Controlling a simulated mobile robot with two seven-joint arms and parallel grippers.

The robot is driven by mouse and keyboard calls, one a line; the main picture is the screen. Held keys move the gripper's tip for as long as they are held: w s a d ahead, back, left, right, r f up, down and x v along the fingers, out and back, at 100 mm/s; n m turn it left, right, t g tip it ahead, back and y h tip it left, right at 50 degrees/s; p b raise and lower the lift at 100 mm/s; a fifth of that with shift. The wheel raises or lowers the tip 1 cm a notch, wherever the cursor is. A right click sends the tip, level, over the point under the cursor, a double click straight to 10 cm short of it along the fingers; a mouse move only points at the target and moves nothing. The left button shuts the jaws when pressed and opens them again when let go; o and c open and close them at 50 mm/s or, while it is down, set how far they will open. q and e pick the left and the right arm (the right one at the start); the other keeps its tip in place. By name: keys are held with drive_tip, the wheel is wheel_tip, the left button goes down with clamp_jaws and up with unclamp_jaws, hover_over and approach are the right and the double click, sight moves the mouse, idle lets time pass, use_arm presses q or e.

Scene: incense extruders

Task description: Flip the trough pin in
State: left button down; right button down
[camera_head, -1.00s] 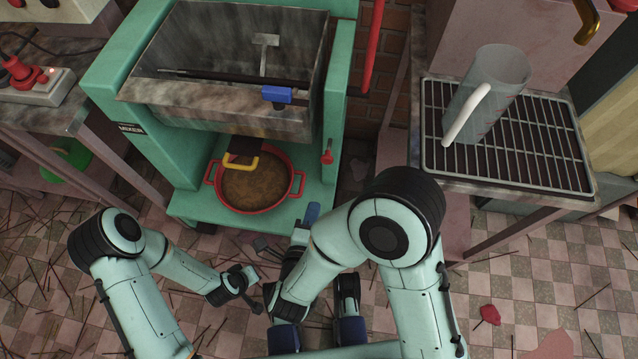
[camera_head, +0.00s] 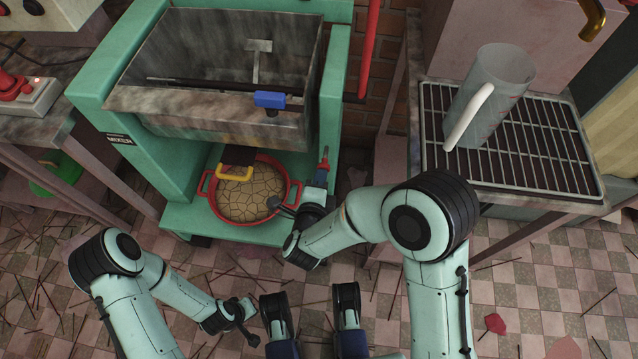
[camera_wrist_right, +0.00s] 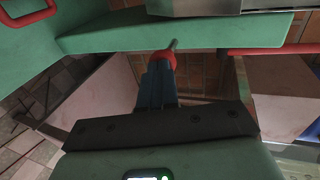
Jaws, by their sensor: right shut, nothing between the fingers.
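The trough pin (camera_head: 325,160) is a small red piece at the right post of the green mixer (camera_head: 335,110), below the trough (camera_head: 215,105). My right gripper (camera_head: 322,168) is shut, with its blue fingertips right at the pin. In the right wrist view the shut fingers (camera_wrist_right: 158,82) point at the red pin (camera_wrist_right: 165,60), whose grey tip reaches up toward the green edge. Fingers and pin overlap there; whether they touch I cannot tell. My left gripper (camera_head: 240,312) is low at the left, away from the mixer, its jaws unclear.
A red pot (camera_head: 268,232) with cracked tan contents stands on the mixer's base, under a yellow handle (camera_head: 238,170). A red lever (camera_head: 370,45) rises at the right of the trough. A jug (camera_head: 490,95) stands on a rack (camera_head: 560,160). Sticks litter the floor.

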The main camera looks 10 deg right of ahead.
sight(323, 167)
drive_tip(key=w, duration=0.2)
drive_tip(key=w+d, duration=0.1)
drive_tip(key=shift+w+d, duration=0.1)
drive_tip(key=shift+w, duration=0.3)
use_arm(q)
drive_tip(key=shift+s+a+f, duration=0.1)
drive_tip(key=shift+s+f, duration=0.2)
drive_tip(key=shift+s, duration=0.3)
